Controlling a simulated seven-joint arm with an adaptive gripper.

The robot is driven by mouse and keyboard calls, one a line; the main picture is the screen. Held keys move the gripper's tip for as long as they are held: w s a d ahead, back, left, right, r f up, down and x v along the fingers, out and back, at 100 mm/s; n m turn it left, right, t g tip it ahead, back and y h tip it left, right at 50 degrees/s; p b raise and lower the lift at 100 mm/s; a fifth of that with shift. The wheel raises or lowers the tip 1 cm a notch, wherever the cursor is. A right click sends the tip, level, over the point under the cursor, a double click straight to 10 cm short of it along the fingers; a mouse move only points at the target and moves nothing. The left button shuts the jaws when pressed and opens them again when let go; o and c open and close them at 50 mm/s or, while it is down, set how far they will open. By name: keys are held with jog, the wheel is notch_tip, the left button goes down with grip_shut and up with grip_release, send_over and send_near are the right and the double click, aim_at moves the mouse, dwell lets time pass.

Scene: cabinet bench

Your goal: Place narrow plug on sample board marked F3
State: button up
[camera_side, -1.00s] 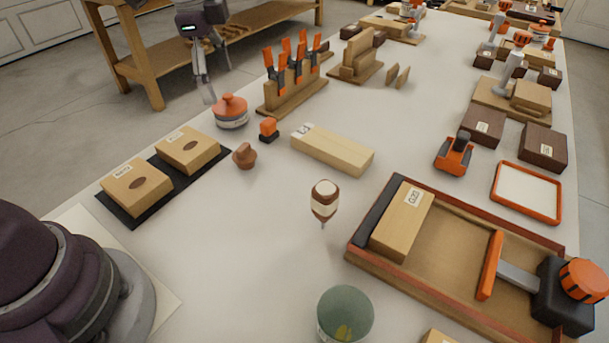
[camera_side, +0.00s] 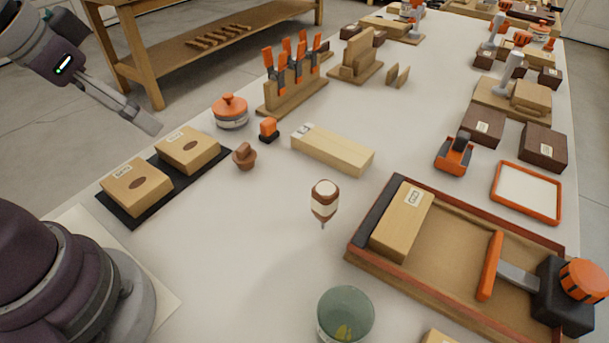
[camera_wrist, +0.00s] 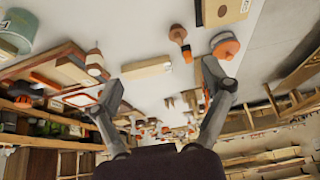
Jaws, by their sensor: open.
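The brown plug (camera_side: 244,155) stands on the table right of the boards; it also shows in the wrist view (camera_wrist: 178,35). Two light wooden sample boards lie on a black mat, a nearer one (camera_side: 128,194) and a farther one (camera_side: 186,157). Each has a dark oval recess and a white label too small to read. One board shows partly at the top of the wrist view (camera_wrist: 218,14). My gripper (camera_side: 148,122) is tilted above the far side of the boards, apart from the plug. In the wrist view its fingers (camera_wrist: 160,80) are spread, with nothing held.
A jar with an orange lid (camera_side: 230,112) and a small orange block (camera_side: 268,130) stand close behind the plug. The table front of the plug is clear.

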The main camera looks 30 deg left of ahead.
jog(key=w+f+m+g+y, duration=0.2)
jog(key=w+f+m, duration=0.2)
jog(key=f+m, duration=0.15)
jog(key=m+t+y, duration=0.2)
jog(key=m+y, duration=0.4)
jog(key=m, duration=0.7)
send_near(243, 160)
jog(key=s+a, duration=0.2)
jog(key=s+a+f, duration=0.1)
jog(key=s+a, duration=0.1)
jog(key=shift+s+a+f, duration=0.1)
jog(key=shift+s+f, duration=0.1)
jog(key=m+t, duration=0.1)
jog(key=m, duration=0.1)
jog(key=d+f+m+t, duration=0.1)
jog(key=m, duration=0.1)
jog(key=w+f+m+t, duration=0.1)
jog(key=m+t, duration=0.1)
jog(key=m, duration=0.1)
jog(key=shift+w+d, duration=0.1)
jog(key=shift+d, duration=0.05)
jog(key=m, duration=0.1)
jog(key=m+t, duration=0.1)
jog(key=m, duration=0.1)
jog(key=shift+w+d+f, duration=0.3)
jog(key=x, duration=0.6)
jog(key=w+x, duration=0.1)
jog(key=x, duration=0.3)
jog(key=shift+d+r, duration=0.35)
jog(key=c, duration=1)
